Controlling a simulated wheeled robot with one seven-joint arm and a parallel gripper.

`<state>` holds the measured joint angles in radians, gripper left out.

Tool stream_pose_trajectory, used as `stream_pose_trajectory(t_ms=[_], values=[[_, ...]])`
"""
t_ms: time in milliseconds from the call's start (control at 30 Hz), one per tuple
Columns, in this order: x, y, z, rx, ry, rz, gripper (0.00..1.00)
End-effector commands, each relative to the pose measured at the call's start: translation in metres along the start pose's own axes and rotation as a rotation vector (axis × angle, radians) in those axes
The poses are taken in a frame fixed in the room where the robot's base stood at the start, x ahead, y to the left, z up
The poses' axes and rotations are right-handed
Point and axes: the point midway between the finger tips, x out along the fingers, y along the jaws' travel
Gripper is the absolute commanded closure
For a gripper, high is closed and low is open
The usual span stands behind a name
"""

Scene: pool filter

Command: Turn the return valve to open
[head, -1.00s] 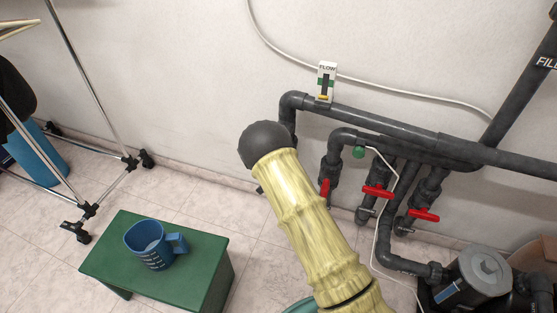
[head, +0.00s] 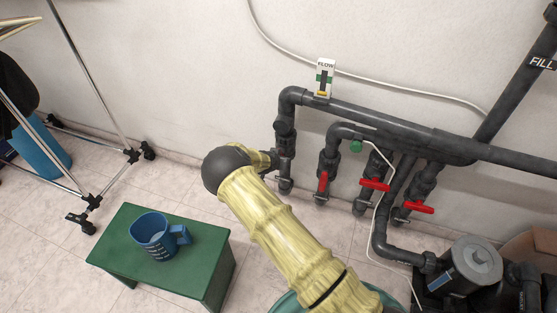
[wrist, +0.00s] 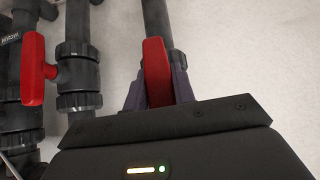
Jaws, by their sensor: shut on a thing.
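A red valve handle (wrist: 156,70) sits between the two fingers of my gripper (wrist: 158,90) in the wrist view. The fingers are shut on it, and the handle looks roughly in line with the grey pipe behind it. In the head view my gripper (head: 272,158) is at the leftmost upright pipe (head: 285,127); the held handle is hidden there. I read no label naming this valve as the return valve. The flow gauge (head: 325,78) stands on the top pipe.
Several other red handles are near, including one on the neighbouring pipe (wrist: 33,70). A pump (head: 476,262) stands at lower right. A green stool (head: 125,250) with a blue jug (head: 152,237) stands left of my arm, and a metal rack (head: 95,95) is further left. Some tiled floor between is free.

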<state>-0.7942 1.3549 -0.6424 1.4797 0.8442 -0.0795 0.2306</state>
Motion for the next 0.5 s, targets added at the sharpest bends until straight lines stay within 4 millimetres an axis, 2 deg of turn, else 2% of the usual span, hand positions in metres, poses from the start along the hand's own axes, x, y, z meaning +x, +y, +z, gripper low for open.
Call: stream_pose_trajectory(t_ms=[67, 100, 200, 500], values=[[0.0002, -0.0001, -0.0001, -0.003, 0.001, -0.001, 0.97], [0.0002, -0.0001, -0.0002, -0.003, 0.001, -0.001, 0.73], [0.0002, 0.0, -0.0001, -0.002, 0.001, -0.001, 0.53], [-0.0007, 0.0, -0.0004, -0.001, 0.001, -0.001, 0.53]])
